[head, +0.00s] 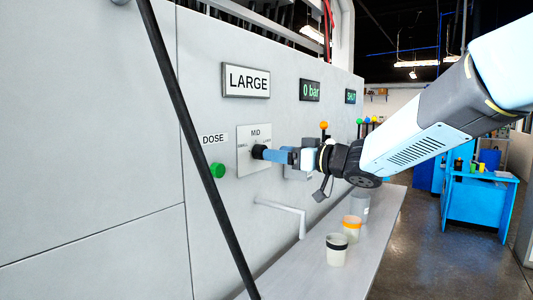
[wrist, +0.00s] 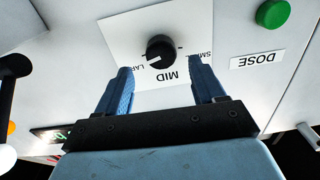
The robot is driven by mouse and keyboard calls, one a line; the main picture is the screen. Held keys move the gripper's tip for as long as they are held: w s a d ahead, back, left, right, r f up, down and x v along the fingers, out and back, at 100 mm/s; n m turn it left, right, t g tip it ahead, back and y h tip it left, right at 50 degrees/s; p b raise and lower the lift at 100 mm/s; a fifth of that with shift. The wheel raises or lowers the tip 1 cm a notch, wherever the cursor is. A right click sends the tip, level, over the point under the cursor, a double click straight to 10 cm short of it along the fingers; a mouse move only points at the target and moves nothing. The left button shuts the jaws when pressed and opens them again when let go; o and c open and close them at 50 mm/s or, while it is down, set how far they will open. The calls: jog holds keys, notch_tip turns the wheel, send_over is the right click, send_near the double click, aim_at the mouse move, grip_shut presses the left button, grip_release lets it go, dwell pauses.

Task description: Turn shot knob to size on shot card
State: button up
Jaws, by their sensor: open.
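The shot card (head: 246,80) on the wall reads LARGE. Below it the black shot knob (head: 258,151) sits on a pale square plate (head: 246,165) marked MID at the top, with smaller words on either side. In the wrist view the knob (wrist: 160,47) appears upside down. Its white mark points to the lower left there, toward the side lettered LAR. My gripper (head: 276,155) is at the knob in the head view. In the wrist view my gripper (wrist: 160,72) is open, its blue fingers on either side below the knob, with no clear contact.
A green button (head: 217,170) labelled DOSE is left of the plate. A bent spout (head: 280,206) juts out below. Several cups, including a black-rimmed one (head: 337,249), stand on the ledge (head: 310,275). Displays reading 0 bar (head: 310,90) and SHUT (head: 350,96) are to the right.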

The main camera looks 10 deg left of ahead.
aim_at(260, 152)
jog(key=x, duration=0.4)
jog(key=shift+a, duration=0.15)
jog(key=shift+c, duration=0.5)
jog(key=c, duration=1)
jog(key=shift+o, duration=0.2)
jog(key=shift+w+m, duration=0.1)
jog(key=shift+m, duration=0.3)
jog(key=o, duration=0.8)
jog(key=shift+o, duration=1.3)
